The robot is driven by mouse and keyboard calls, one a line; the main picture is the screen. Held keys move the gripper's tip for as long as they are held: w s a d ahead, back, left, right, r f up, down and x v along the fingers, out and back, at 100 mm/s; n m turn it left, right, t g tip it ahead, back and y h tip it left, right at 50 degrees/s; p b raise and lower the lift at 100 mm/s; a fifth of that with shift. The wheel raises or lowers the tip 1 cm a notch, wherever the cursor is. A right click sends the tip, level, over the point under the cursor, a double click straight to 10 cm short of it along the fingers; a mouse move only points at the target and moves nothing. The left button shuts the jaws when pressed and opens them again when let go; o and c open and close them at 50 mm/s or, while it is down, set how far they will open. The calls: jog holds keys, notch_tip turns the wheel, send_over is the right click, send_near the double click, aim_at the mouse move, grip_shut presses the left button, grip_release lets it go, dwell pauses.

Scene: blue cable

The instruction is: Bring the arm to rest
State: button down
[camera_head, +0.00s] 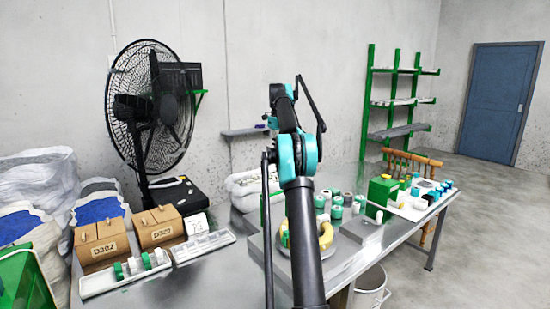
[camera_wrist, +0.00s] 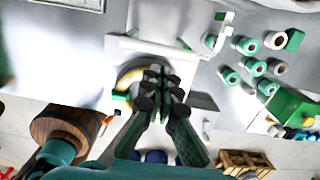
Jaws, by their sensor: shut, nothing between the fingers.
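My gripper (camera_wrist: 160,75) shows in the wrist view with its dark fingers together and nothing held between them. It appears over a yellow ring-shaped thing (camera_wrist: 127,76) on a pale surface and partly covers it; I cannot tell the height between them. In the head view my arm rises from the bottom centre to a teal joint above the table. I cannot make out the gripper there. The yellow ring (camera_head: 326,236) shows just right of my arm, partly hidden by it. No blue cable is clearly visible.
The metal table (camera_head: 205,285) carries cardboard boxes (camera_head: 158,227) and white trays (camera_head: 202,246) at left. Several green-and-white cylinders (camera_head: 337,208) and a green box (camera_head: 381,192) stand right of my arm. A black fan (camera_head: 150,105) stands behind; a white bucket (camera_head: 371,285) is at lower right.

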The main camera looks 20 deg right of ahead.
jog(key=shift+s+d+r, duration=0.1)
jog(key=shift+s+r, duration=0.1)
jog(key=shift+r, duration=0.1)
jog(key=s+a+f+n+t, duration=0.1)
jog(key=s+a+f+n, duration=0.45)
jog(key=s+n, duration=0.3)
jog(key=s+a+f+n+t, duration=0.1)
jog(key=s+a+f+n, duration=0.3)
jog(key=s+a+n, duration=0.4)
jog(key=s+a+f+n, duration=0.2)
jog(key=s+f+n, duration=0.3)
jog(key=s, duration=0.6)
jog(key=s+a+f+n+t, duration=0.1)
jog(key=s+a+f+n, duration=0.1)
jog(key=s+f+n, duration=0.3)
jog(key=s+a+f+n, duration=0.2)
jog(key=s+f+n, duration=0.4)
jog(key=s, duration=1.2)
notch_tip(320, 180, down, 4)
jog(key=shift+t, duration=0.3)
jog(key=shift+a, duration=0.1)
